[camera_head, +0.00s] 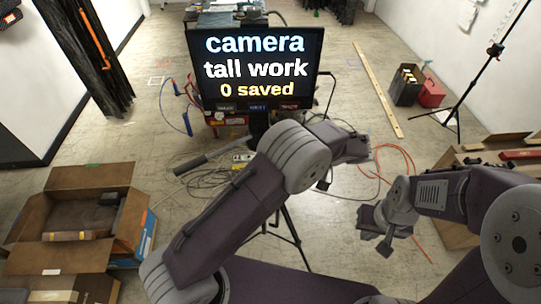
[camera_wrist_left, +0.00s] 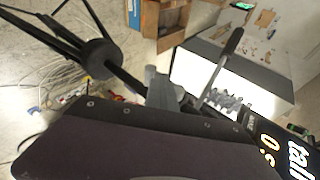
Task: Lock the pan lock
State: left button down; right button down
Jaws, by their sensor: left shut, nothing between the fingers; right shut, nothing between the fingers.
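A tripod (camera_head: 290,235) carries a monitor (camera_head: 255,70). A dark pan handle (camera_head: 205,157) sticks out to the left below the monitor. It also shows as a dark bar in the left wrist view (camera_wrist_left: 222,65). The tripod head is largely hidden behind my left arm, and I cannot make out the pan lock. My left gripper (camera_head: 350,148) is beyond the arm's elbow, right of the tripod head; its fingertips are not clear. My right gripper (camera_head: 380,232) is shut and empty, to the right of the tripod and apart from it.
Open cardboard boxes (camera_head: 85,200) stand at the left, another box (camera_head: 500,150) at the right. Cables (camera_head: 395,150) lie on the floor around the tripod. A light stand (camera_head: 470,85), a long wooden strip (camera_head: 378,88) and a red case (camera_head: 430,95) are farther back.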

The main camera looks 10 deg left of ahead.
pick_arm(q)
jog(key=shift+d+r+y+p, duration=0.15)
jog(key=shift+r+y+p, duration=0.3)
jog(key=shift+r+y, duration=0.05)
dwell(0.4)
